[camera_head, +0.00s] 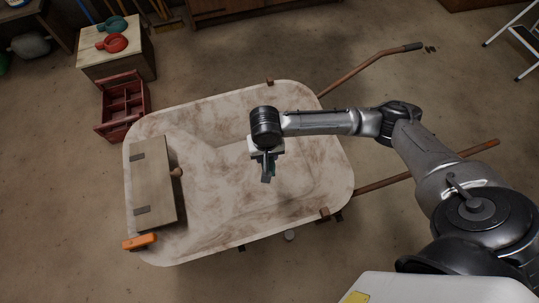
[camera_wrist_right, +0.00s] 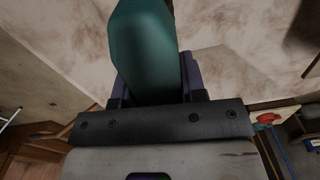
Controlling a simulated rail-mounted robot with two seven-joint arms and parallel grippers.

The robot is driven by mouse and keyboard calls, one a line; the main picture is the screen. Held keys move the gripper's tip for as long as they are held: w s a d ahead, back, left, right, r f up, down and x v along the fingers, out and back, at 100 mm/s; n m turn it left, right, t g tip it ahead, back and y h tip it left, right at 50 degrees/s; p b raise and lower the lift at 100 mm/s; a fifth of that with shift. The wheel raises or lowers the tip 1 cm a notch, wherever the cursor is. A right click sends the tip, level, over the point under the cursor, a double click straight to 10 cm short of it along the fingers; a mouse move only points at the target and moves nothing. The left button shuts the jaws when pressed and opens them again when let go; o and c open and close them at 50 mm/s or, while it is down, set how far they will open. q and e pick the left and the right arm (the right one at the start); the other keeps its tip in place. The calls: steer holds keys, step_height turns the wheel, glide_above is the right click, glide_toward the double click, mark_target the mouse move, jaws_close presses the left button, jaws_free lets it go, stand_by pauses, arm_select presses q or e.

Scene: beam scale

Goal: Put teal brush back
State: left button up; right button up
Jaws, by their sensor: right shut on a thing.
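My right gripper (camera_head: 267,176) hangs over the middle of the wheelbarrow tray (camera_head: 215,235) in the head view, pointing down. In the right wrist view its two dark fingers (camera_wrist_right: 157,90) are shut on a teal, faceted piece (camera_wrist_right: 143,45), which looks like the teal brush's handle. In the head view most of the brush is hidden by the gripper, and its bristles cannot be made out. My left gripper is not in view.
A wooden box or lid (camera_head: 153,190) with a round knob lies in the tray's left end. An orange item (camera_head: 139,241) sits at its near-left rim. A red compartment crate (camera_head: 122,103) and a wooden block (camera_head: 117,62) bearing red and teal ring-shaped items stand behind left.

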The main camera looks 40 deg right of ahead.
steer(key=s+d+f+m+b, duration=0.2)
steer(key=s+f+b, duration=0.2)
steer(key=f, duration=0.6)
steer(key=s+d+f+m+b, duration=0.15)
steer(key=s+f+b, duration=0.25)
steer(key=f, duration=0.6)
steer(key=w+f+b, duration=0.2)
steer(key=w, duration=0.1)
steer(key=w+f+b, duration=0.2)
steer(key=w, duration=0.1)
steer(key=w+f+b, duration=0.2)
steer(key=w+f, duration=0.1)
steer(key=w, duration=0.1)
steer(key=shift+w+d+b, duration=0.1)
steer(key=shift+d+b, duration=0.2)
steer(key=shift+d, duration=0.1)
steer(key=shift+w+f, duration=0.15)
steer(key=shift+w, duration=0.25)
steer(key=shift+f+b, duration=1.55)
steer(key=shift+f, duration=0.5)
steer(key=shift+r, duration=0.1)
steer(key=o, duration=0.9)
